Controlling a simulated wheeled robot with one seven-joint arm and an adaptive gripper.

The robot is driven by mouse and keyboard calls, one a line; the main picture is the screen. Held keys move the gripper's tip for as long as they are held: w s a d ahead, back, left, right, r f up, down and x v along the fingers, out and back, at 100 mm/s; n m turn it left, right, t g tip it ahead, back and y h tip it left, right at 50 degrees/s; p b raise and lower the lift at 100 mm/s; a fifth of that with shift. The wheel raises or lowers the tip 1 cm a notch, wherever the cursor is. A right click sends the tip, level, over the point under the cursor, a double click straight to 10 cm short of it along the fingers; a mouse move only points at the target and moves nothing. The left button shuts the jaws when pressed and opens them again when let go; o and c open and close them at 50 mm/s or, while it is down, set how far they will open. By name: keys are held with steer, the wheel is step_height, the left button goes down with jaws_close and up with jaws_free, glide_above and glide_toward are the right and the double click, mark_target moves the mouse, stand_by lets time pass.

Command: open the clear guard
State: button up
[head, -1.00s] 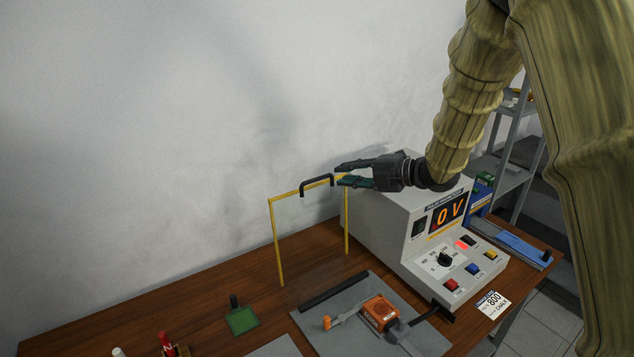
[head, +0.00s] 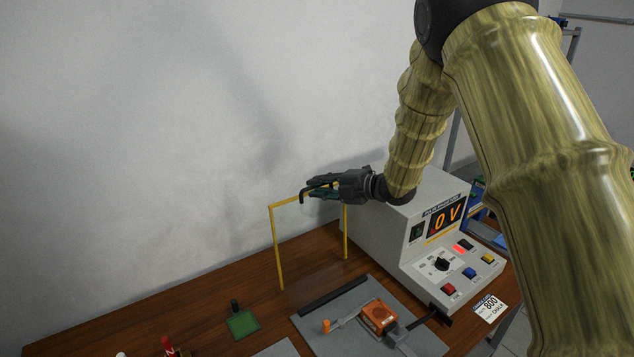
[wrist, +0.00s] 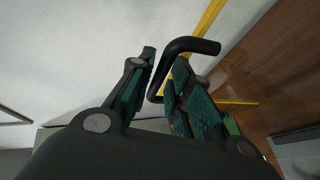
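In the wrist view, the bent black handle (wrist: 190,46) runs between the two green-padded fingers of my gripper (wrist: 163,72). The fingers stand apart with space visible between them; the right finger looks close to the handle.
A grey power unit (head: 405,225) reading 0 V, with buttons and a dial, stands right of the guard. In front lies a grey plate (head: 350,310) with an orange device (head: 378,316). A green pad (head: 243,323) lies on the wooden bench. The wall is close behind.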

steer(key=shift+w+a+f, duration=0.15)
steer(key=shift+w+a, duration=0.1)
steer(key=shift+a, duration=0.25)
jaws_close()
steer(key=shift+d, duration=0.1)
